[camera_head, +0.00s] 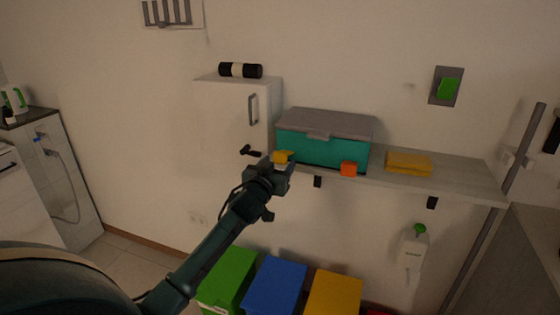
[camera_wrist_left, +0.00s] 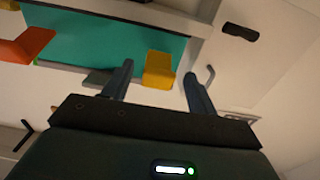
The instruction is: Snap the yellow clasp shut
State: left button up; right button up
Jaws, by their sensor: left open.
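A teal box (camera_head: 321,151) with a closed grey lid (camera_head: 325,123) stands on a wall shelf. The yellow clasp (camera_head: 283,156) is on the left of its front and seems to stick out. The orange clasp (camera_head: 349,169) is on the right and also juts out. My left gripper (camera_head: 280,166) is at the box front, right by the yellow clasp. In the left wrist view its two fingers (camera_wrist_left: 160,82) are apart, with the yellow clasp (camera_wrist_left: 158,66) showing between their tips. I cannot tell whether they touch it. My right gripper is not in view.
A folded yellow cloth (camera_head: 409,163) lies on the shelf (camera_head: 452,178) right of the box. A white cabinet (camera_head: 228,105) with a dark cylinder (camera_head: 240,70) on top stands left of the box. Green, blue (camera_head: 272,287) and yellow bins stand below.

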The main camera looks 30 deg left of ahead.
pick_arm(q)
jog(key=shift+x, duration=0.95)
jog(key=shift+c, duration=0.5)
grip_shut()
